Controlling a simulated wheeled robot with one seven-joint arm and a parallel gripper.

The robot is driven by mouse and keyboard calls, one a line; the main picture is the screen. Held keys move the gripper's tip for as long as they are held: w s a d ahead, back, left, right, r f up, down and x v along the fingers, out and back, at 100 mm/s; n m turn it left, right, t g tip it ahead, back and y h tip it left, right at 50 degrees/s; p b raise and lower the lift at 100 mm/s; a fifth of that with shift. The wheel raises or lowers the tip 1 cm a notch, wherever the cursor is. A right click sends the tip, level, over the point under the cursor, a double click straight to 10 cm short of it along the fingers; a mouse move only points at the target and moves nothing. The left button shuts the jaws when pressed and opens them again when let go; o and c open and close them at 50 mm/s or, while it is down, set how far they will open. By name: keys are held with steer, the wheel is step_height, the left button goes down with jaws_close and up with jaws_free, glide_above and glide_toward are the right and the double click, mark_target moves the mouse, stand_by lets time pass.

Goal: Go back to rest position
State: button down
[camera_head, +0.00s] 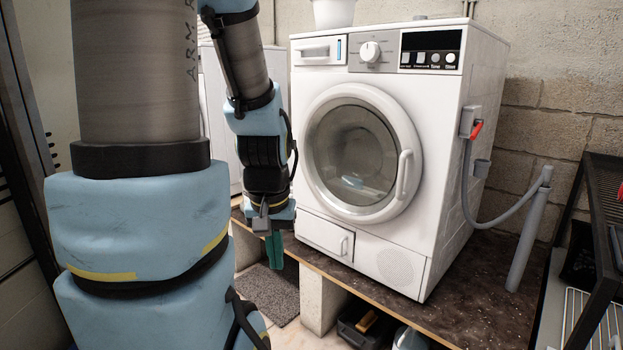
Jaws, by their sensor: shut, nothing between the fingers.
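My gripper (274,250) hangs at the end of my blue arm, left of the washing machine's lower front. Its dark green fingers point down and are together, with nothing seen between them. The white washing machine (440,200) stands on a dark speckled board (480,295). Its round door (407,180) looks closed, and something light blue shows dimly behind the glass. The small drawer flap (325,236) at the bottom left looks closed.
The board rests on pale blocks (320,300). A grey mat (268,292) lies on the floor below my gripper. A dark toolbox (362,325) sits under the board. A grey hose and pipe (525,230) stand right of the machine, near a black rack (600,260).

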step_height(320, 180, up, 16)
steer(key=p, duration=1.4)
steer(key=shift+r, duration=0.15)
